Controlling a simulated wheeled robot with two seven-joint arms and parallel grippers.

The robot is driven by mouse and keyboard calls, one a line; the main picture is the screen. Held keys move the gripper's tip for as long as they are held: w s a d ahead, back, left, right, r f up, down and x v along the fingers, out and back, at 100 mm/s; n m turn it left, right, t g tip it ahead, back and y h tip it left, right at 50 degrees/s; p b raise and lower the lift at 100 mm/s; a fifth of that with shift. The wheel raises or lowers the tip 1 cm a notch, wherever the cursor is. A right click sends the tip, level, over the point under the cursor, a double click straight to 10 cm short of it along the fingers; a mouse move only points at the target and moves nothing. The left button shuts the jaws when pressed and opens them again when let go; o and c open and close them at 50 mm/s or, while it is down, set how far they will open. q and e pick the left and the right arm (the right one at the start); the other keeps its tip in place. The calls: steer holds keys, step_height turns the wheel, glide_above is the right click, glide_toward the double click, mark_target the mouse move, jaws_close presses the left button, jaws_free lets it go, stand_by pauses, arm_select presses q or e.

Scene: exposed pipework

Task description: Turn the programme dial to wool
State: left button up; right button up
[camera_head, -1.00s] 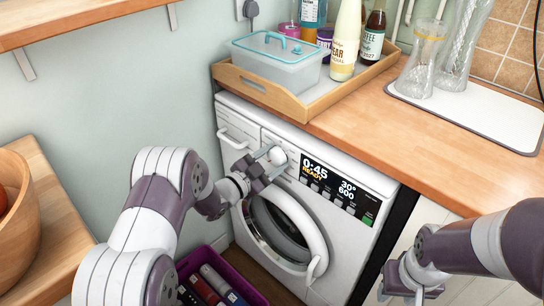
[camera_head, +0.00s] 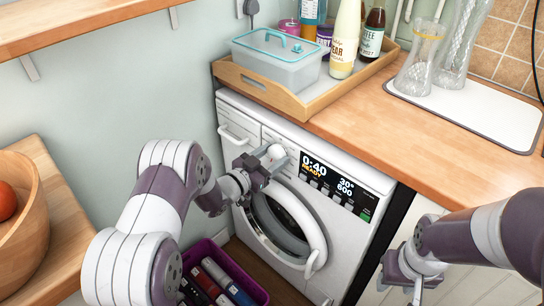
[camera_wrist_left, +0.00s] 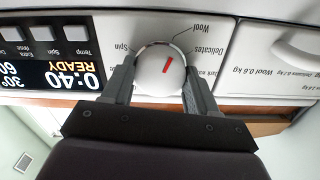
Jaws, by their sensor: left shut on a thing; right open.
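The white programme dial (camera_wrist_left: 160,72) is on the washing machine's panel (camera_head: 240,118). It also shows in the head view (camera_head: 274,152), partly behind the gripper. My left gripper (camera_head: 266,160) is shut on it, one finger on each side in the left wrist view (camera_wrist_left: 158,88). That view is upside down. The dial's red mark (camera_wrist_left: 167,66) points up and slightly right there, close to the line from the word Wool (camera_wrist_left: 207,28); exact alignment is hard to tell. Delicates and Spin are printed nearby. The display (camera_head: 336,185) reads 0:40 READY. My right gripper (camera_head: 402,290) is open and empty.
The round door (camera_head: 287,222) is below the panel. A wooden tray (camera_head: 250,85) with a lidded box and bottles stands on the counter (camera_head: 430,145) above. A purple crate (camera_head: 262,293) is on the floor. A wooden bowl (camera_head: 25,240) sits at left.

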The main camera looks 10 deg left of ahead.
arm_select(q)
steer(key=shift+f, duration=0.1)
steer(key=o, duration=1.1)
steer(key=shift+c, duration=0.2)
steer(key=p+v, duration=0.1)
steer(key=v, duration=1.1)
steer(key=shift+s+a, duration=0.15)
steer(key=shift+s, duration=0.2)
